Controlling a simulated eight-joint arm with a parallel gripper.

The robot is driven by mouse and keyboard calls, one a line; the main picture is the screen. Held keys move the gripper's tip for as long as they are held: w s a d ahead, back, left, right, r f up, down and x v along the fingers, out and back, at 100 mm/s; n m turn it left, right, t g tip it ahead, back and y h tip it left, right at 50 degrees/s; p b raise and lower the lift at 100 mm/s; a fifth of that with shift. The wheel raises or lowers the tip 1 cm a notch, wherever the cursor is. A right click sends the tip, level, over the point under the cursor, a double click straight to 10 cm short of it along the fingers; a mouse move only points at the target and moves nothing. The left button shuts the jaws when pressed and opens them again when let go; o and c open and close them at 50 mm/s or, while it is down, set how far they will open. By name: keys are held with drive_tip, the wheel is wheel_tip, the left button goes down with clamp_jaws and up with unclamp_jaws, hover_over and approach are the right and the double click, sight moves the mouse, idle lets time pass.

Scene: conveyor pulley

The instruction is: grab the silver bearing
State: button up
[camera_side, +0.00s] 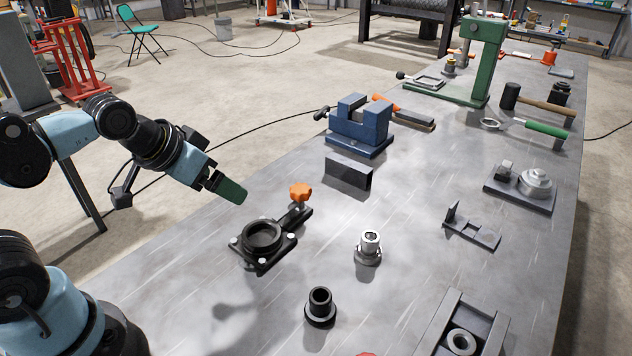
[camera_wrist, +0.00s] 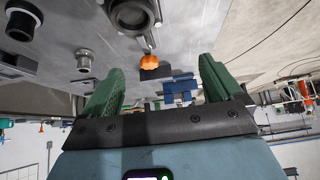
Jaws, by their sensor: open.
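A silver cylindrical part on a round flanged base (camera_side: 369,247) stands upright on the metal table, right of the black bearing housing (camera_side: 262,240). It also shows in the wrist view (camera_wrist: 84,60). I cannot tell for certain which of the two is the bearing. My gripper (camera_side: 230,188), with green fingers, is above the table's left side, up and left of the housing, apart from both silver parts. In the wrist view its fingers (camera_wrist: 160,68) are spread with nothing between them.
A black flanged part (camera_side: 320,307) stands in front of the silver cylinder. A blue vise (camera_side: 361,127) and a grey channel block (camera_side: 348,175) stand farther back. The grey tray (camera_side: 427,340) has raised walls.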

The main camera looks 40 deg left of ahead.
drive_tip(key=c, duration=0.5)
drive_tip(key=shift+o, duration=0.2)
drive_tip(key=n+g+h, duration=0.3)
drive_tip(key=n+h, duration=0.8)
drive_tip(key=n, duration=0.8)
approach(379, 245)
drive_tip(key=v, duration=0.3)
drive_tip(key=shift+s+a+f, duration=0.2)
drive_tip(key=shift+s+a, duration=0.05)
drive_tip(key=shift+a, duration=0.1)
drive_tip(key=n, duration=0.1)
drive_tip(key=f+n+h, duration=0.1)
drive_tip(key=shift+d+f+n+h, duration=0.1)
drive_tip(key=shift+d+n+h, duration=0.2)
drive_tip(key=shift+d, duration=0.1)
drive_tip(key=x, duration=0.6)
drive_tip(key=shift+w+d+f, duration=0.15)
drive_tip(key=shift+w+d, duration=0.05)
drive_tip(key=shift+d, duration=0.15)
drive_tip(key=shift+w+x, duration=0.2)
drive_tip(key=shift+x, duration=1.15)
drive_tip(key=shift+w+x, duration=0.2)
drive_tip(key=shift+x, duration=1.2)
